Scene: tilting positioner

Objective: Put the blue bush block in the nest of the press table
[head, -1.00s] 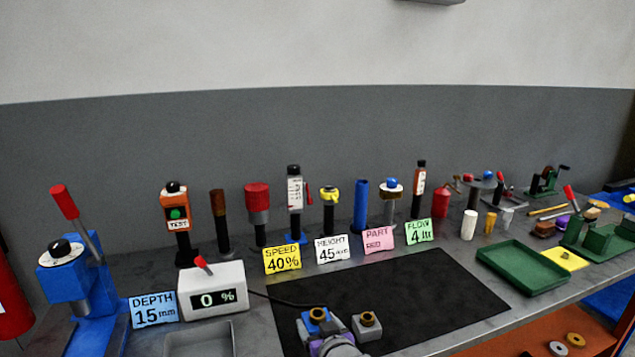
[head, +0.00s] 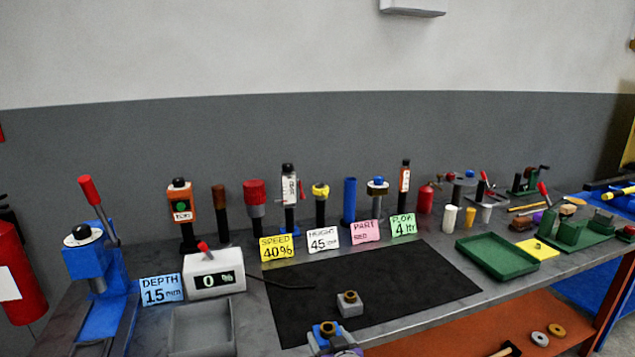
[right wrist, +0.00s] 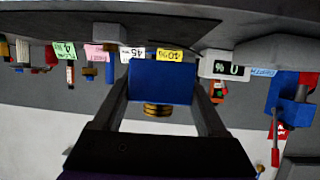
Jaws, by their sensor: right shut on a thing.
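The blue bush block (right wrist: 160,82) is between the fingers of my right gripper, and its brass bush shows beyond it in the right wrist view, which is upside down. In the head view the blue block (head: 324,331) is at the bottom edge, its bush upward, with my right gripper (head: 334,344) shut on it. The blue press (head: 88,262) stands at far left with a red-tipped lever. Its base (head: 102,318) runs toward the bottom edge, where a dark recess (head: 92,349) is partly cut off. My left gripper is not in view.
A grey bush block (head: 349,309) sits on the black mat (head: 420,292). An open grey tray (head: 203,326) and a white display box (head: 214,275) reading 0 % lie between press and mat. Several upright tools and cards line the back. A green tray (head: 497,257) is at right.

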